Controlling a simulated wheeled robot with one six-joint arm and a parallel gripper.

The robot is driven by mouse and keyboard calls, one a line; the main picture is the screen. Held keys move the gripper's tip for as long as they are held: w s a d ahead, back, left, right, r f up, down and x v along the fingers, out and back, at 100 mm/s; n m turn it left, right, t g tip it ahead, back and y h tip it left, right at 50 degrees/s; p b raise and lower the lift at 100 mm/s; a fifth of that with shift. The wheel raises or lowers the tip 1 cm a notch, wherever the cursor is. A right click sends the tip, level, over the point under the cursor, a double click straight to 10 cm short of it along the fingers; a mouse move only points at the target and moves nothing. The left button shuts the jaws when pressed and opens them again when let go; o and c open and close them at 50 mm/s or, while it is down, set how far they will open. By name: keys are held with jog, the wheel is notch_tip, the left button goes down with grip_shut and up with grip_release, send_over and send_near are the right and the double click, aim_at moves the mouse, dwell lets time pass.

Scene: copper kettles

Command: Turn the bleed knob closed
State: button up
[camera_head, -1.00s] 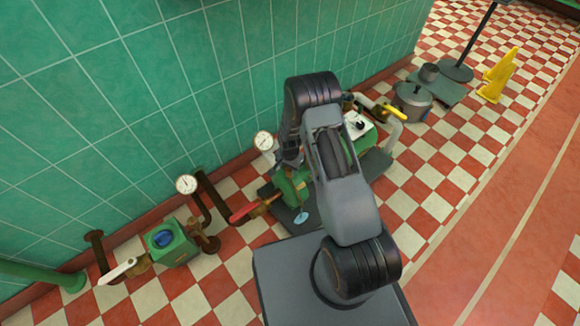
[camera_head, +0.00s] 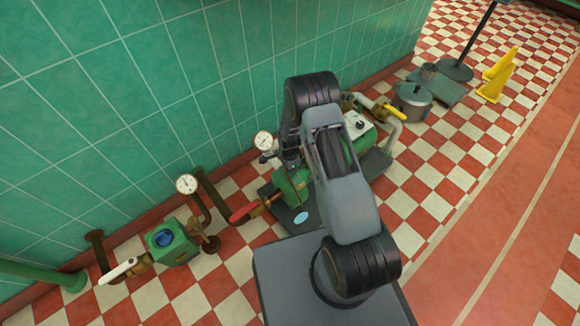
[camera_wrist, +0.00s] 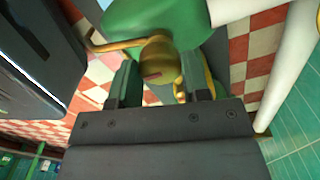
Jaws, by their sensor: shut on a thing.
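In the wrist view a rounded brass knob (camera_wrist: 158,66), which I take to be the bleed knob, sits between the two fingers of my gripper (camera_wrist: 160,74). The fingers are shut on it. A red mark shows on its face. Behind it is a rounded green body (camera_wrist: 150,18). In the head view my arm covers most of the green pump (camera_head: 292,186), and the knob and fingertips are hidden. I cannot tell from these views how far the knob is turned.
A round gauge (camera_head: 264,140) and a red lever (camera_head: 243,212) are close to the left of my arm. A white box with a black dial (camera_head: 357,124) and a yellow lever (camera_head: 394,112) are to the right. The tiled wall (camera_head: 160,100) runs behind. Open floor lies right.

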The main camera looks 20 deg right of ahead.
jog(key=shift+w+a, duration=0.1)
jog(key=shift+w, duration=0.05)
dwell(0.3)
jog(key=o, duration=0.7)
jog(key=shift+a, duration=0.1)
jog(key=shift+o, duration=1.2)
jog(key=shift+d, duration=0.2)
jog(key=shift+r, duration=0.15)
notch_tip(320, 180, up, 14)
jog(key=p, duration=0.5)
jog(key=shift+f, duration=0.2)
notch_tip(320, 180, up, 18)
jog(key=s+n+p, duration=0.2)
jog(key=n+p, duration=0.1)
jog(key=p, duration=0.5)
jog(key=s+r+n+t+p, duration=0.1)
jog(key=s+r+n+p, duration=0.3)
jog(key=r, duration=0.9)
jog(key=s+r+n+t+p, duration=0.1)
jog(key=s+r+n+p, duration=0.4)
jog(key=r, duration=0.8)
jog(key=s+r+n+t+p, duration=0.1)
jog(key=s+r+n+p, duration=0.3)
jog(key=s+r+p, duration=0.5)
notch_tip(320, 180, up, 5)
jog(key=p, duration=0.3)
jog(key=shift+f+n+t, duration=0.2)
jog(key=shift+n+t, duration=0.1)
